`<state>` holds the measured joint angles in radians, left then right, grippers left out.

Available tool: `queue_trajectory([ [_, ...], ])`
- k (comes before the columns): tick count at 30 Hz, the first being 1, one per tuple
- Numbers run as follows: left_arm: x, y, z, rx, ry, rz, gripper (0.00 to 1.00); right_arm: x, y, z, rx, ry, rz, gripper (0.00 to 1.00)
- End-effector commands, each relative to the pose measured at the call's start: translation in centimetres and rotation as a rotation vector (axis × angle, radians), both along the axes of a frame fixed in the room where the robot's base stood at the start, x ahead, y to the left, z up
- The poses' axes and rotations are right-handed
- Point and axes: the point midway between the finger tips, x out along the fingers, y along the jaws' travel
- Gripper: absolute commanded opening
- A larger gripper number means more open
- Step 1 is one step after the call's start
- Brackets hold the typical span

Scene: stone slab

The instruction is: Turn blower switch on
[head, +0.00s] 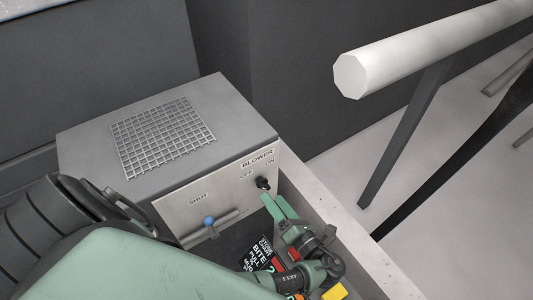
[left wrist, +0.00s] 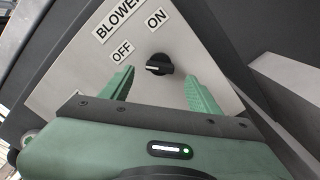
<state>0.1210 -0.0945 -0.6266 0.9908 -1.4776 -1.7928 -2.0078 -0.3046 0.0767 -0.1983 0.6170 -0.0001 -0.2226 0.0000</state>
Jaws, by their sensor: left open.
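The blower switch is a small black knob (head: 263,183) on the front panel of a grey box. It sits below the BLOWER, OFF and ON labels. In the left wrist view the knob (left wrist: 159,65) has a white mark on its left part, the side of the OFF label (left wrist: 122,51); the ON label (left wrist: 157,19) is above it. My left gripper (head: 279,206) is open just in front of and below the knob. In the left wrist view its two green fingers (left wrist: 159,74) stand either side of the knob, apart from it. My right gripper is out of view.
The grey box (head: 235,105) has a wire grille (head: 165,137) on top. A blue-knobbed lever (head: 209,221) by a SHUT label is left of the switch. A pale ledge (head: 335,215) runs right of my gripper. A white bar (head: 430,45) is at upper right.

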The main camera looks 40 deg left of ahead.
Motion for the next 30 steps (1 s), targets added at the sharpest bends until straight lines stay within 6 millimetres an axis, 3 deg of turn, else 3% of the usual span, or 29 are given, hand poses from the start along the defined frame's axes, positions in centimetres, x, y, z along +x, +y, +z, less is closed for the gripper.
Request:
queue_trajectory([
  [10, 2.0, 5.0, 0.0, -0.001, 0.000, -0.001, 0.62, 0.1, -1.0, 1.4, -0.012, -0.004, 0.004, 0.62],
  [22, 2.4, 5.8, -0.1, -0.004, 0.000, 0.000, 0.62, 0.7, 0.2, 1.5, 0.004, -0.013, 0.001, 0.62],
  [28, 2.4, 5.8, -0.2, -0.004, 0.000, 0.000, 0.06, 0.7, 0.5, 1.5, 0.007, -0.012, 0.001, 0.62],
  [29, 2.4, 5.8, -0.2, -0.004, 0.001, 0.000, 0.00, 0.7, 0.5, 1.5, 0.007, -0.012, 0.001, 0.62],
  [30, 2.4, 5.8, -0.2, -0.004, 0.000, 0.000, 0.00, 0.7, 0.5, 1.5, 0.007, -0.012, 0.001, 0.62],
])
